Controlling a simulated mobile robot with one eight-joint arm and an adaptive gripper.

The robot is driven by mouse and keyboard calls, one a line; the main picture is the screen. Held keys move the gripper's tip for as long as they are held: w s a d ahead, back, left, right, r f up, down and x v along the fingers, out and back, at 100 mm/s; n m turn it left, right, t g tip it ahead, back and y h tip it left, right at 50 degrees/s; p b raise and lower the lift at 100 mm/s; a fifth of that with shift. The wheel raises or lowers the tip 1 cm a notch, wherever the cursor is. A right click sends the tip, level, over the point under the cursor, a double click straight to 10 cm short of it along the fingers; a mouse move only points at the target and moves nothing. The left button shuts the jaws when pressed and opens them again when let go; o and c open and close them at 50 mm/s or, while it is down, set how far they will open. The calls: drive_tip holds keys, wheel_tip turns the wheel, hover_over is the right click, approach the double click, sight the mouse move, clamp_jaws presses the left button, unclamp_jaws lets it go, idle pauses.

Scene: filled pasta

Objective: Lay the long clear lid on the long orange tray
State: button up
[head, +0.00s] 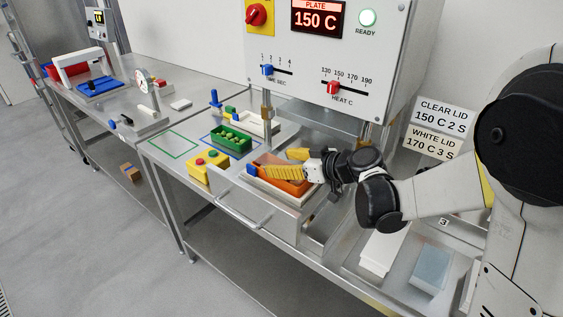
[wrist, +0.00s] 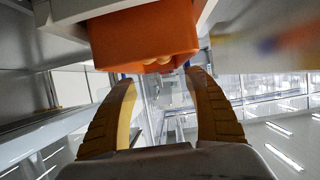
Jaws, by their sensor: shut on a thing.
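The long orange tray (head: 297,188) sits in a pale holder on the pulled-out drawer of the sealing press. In the wrist view the orange tray (wrist: 140,38) fills the top, with pale round pieces at its edge. My gripper (head: 270,171) reaches in from the right, low over the tray, its yellow fingers level and pointing left. In the wrist view my gripper (wrist: 160,85) has its fingers well apart. What they hold is see-through and hard to make out; it appears to be the long clear lid. Whether it touches the tray rim cannot be told.
The press with a 150 C display (head: 319,19) stands behind the drawer. A green tray (head: 231,146) and a yellow button box (head: 208,168) are to the left. A clear lid stack (head: 432,266) and a white lid stack (head: 380,252) lie at the right. A drawer handle (head: 243,216) sticks out in front.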

idle(0.4)
drive_tip(key=o, duration=1)
drive_tip(key=shift+s+d, duration=0.1)
drive_tip(key=v, duration=1.1)
drive_tip(key=shift+s+d+r, duration=0.2)
drive_tip(key=shift+s+d, duration=0.05)
drive_tip(key=shift+d, duration=0.05)
drive_tip(key=s+d+f+m+h, duration=0.1)
drive_tip(key=s+d+m+h, duration=0.2)
drive_tip(key=s, duration=0.3)
drive_tip(key=s+d+f+m+g+h, duration=0.1)
drive_tip(key=s+d+m+h, duration=0.2)
drive_tip(key=s, duration=0.4)
drive_tip(key=s+d+f+m+h, duration=0.1)
drive_tip(key=s+d+m+h, duration=0.2)
drive_tip(key=s, duration=0.4)
drive_tip(key=shift+s+d+f+m+h, duration=0.1)
drive_tip(key=shift+d+f+m+h, duration=0.15)
drive_tip(key=shift+m+h, duration=0.45)
